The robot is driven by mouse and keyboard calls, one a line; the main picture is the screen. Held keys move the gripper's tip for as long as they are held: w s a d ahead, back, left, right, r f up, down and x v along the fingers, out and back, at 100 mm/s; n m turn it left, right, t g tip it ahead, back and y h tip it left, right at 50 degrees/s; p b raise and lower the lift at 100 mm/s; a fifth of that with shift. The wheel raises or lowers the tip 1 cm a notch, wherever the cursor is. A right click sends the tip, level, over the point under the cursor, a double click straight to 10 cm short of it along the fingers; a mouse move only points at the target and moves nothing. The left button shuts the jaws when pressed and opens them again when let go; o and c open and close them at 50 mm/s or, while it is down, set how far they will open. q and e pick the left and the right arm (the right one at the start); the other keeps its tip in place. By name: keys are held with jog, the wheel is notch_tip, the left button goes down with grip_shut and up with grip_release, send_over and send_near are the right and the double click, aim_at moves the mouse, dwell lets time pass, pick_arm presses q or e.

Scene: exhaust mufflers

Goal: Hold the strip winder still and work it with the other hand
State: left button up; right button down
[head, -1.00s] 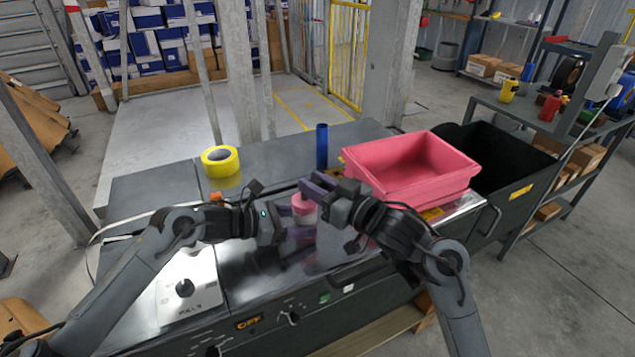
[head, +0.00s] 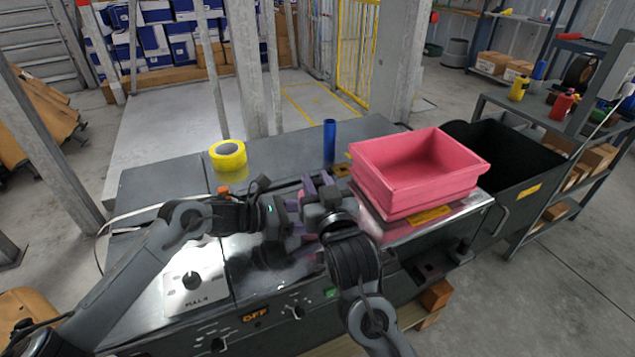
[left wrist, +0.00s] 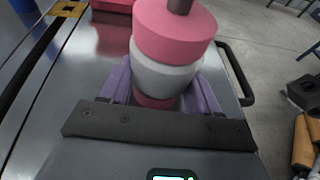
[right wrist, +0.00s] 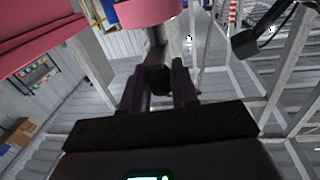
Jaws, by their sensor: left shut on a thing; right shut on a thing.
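The strip winder is a pink and pale grey round body, clearest in the left wrist view (left wrist: 168,75), with a dark shaft out of its pink top. My left gripper (head: 297,213) is shut on the grey middle, one purple finger on each side. My right gripper (head: 316,186) is above the winder, shut on its dark crank handle. In the right wrist view the handle (right wrist: 157,80) sits between the fingers, with the pink disc (right wrist: 148,12) beyond. In the head view the grippers hide nearly all of the winder.
A pink bin (head: 415,177) stands right of the grippers on the metal bench. A yellow tape roll (head: 228,155) and an upright blue cylinder (head: 329,143) stand behind. A black bin (head: 520,160) is at the far right. Bare bench top lies around the tape roll.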

jog(key=shift+a, duration=0.1)
dwell(0.3)
jog(key=c, duration=1)
grip_release()
jog(key=v, duration=1.2)
jog(key=shift+f, duration=0.1)
